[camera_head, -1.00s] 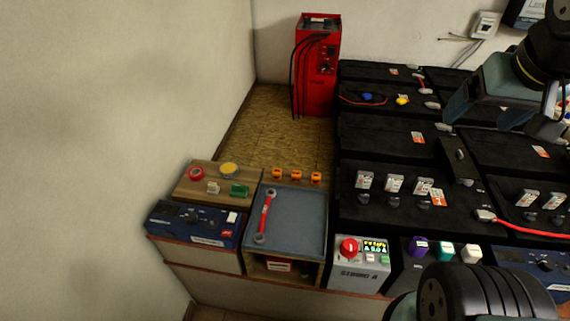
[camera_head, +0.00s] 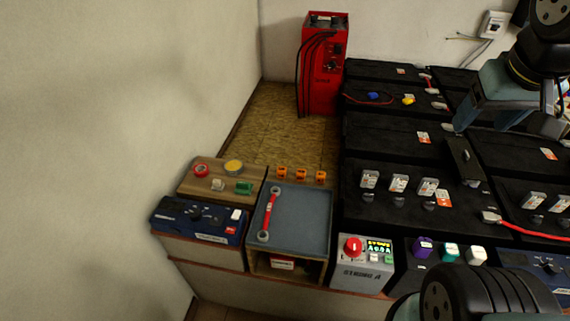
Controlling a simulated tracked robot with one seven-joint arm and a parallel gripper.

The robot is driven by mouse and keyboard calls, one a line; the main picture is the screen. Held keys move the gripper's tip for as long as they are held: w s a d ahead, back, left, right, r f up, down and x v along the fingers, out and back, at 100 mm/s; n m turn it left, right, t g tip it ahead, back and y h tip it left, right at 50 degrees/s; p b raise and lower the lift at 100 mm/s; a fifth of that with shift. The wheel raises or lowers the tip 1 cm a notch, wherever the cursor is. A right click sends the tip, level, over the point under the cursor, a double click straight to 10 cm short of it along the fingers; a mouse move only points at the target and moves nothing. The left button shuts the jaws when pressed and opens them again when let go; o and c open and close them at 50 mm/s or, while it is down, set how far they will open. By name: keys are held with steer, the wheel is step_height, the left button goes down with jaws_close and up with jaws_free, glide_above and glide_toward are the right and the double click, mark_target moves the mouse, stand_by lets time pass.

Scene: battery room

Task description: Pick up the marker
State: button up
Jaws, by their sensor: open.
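I cannot make out a marker in this view. My gripper (camera_head: 512,132) is at the upper right, above the black battery blocks, partly cut off by the right edge. Its jaws are apart, and I see nothing held between them. What lies behind and below my gripper is partly hidden by it.
Black batteries (camera_head: 385,135) fill the right side. A red charger (camera_head: 325,70) stands at the back. A wall bounds the left.

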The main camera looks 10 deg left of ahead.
steer(key=w+a+f+n+h, duration=0.4)
steer(key=w+f+n, duration=0.2)
steer(key=w+n, duration=0.1)
steer(key=w+a+f+n+h, duration=0.3)
steer(key=w+f+n+h, duration=0.1)
steer(key=w+f+n, duration=0.25)
steer(key=n+t+y, duration=0.9)
steer(key=n, duration=1.2)
glide_toward(281, 170)
steer(key=x, duration=0.3)
steer(key=shift+w+d+f, duration=0.1)
steer(key=shift+w+d, duration=0.1)
steer(key=shift+d, duration=0.1)
steer(key=shift+a+x, duration=0.15)
steer(key=shift+x, duration=1.3)
steer(key=shift+a+x, duration=0.1)
steer(key=shift+x, duration=1.4)
steer(key=shift+c, duration=0.3)
